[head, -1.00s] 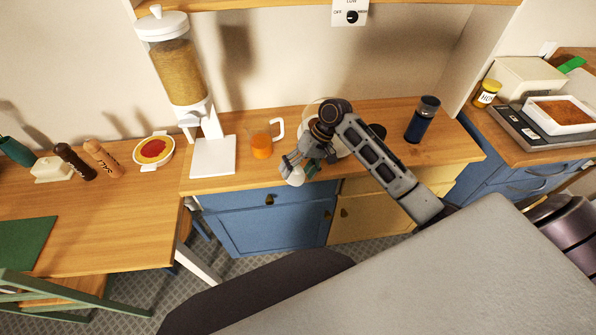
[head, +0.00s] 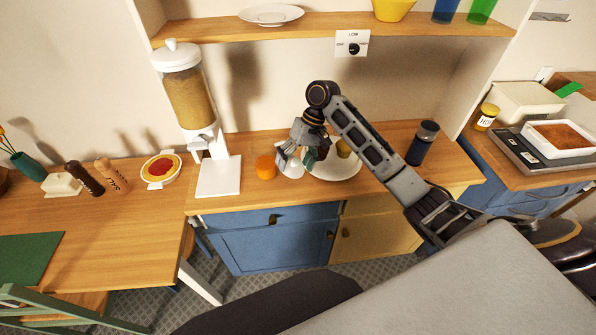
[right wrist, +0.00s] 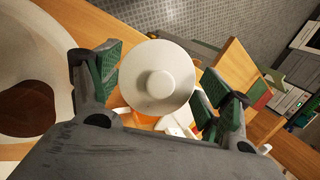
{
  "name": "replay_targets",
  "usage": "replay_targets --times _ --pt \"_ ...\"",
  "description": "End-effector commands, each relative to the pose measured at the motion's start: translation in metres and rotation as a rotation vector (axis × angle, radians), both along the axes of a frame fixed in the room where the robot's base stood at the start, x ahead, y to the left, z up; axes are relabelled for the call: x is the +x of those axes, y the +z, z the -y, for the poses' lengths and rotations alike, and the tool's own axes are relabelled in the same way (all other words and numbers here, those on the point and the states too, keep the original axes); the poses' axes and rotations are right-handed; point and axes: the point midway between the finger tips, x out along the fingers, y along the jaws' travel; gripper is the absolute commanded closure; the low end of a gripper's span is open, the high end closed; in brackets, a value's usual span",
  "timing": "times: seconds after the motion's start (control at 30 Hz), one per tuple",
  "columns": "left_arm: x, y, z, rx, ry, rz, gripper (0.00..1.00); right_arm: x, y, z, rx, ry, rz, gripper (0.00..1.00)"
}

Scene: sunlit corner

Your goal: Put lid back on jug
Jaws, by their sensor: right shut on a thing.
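My right gripper (right wrist: 160,88) is shut on the white round lid (right wrist: 158,80), which has a knob in its middle. The green-padded fingers stand on either side of it. In the head view the right gripper (head: 298,155) is above the counter, with the lid (head: 290,163) showing pale below it. The jug (head: 265,168) stands on the counter just left of the lid, with orange contents. In the right wrist view parts of the jug (right wrist: 141,118) show below the lid, which hides much of it. The lid appears apart from the jug's top. My left gripper is not in view.
A cereal dispenser (head: 186,95) stands left of the jug. A shelf (head: 220,30) overhangs the back. Counter in front of the jug is clear.

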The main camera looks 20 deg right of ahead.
Motion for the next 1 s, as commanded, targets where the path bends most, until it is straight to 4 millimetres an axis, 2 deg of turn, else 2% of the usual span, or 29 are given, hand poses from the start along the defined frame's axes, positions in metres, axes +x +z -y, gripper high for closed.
replay_targets --times 0.03,0.4,0.8,1.0 --pt "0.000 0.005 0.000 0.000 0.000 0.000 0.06 0.004 0.011 -0.001 -0.006 0.005 -0.001 0.40" --pt "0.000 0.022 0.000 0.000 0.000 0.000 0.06 0.019 0.061 -0.012 -0.055 0.074 -0.031 0.40" --pt "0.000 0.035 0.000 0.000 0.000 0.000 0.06 0.022 0.093 -0.026 -0.105 0.141 -0.059 0.40" --pt "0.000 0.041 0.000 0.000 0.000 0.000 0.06 0.019 0.106 -0.035 -0.132 0.114 -0.078 0.40"
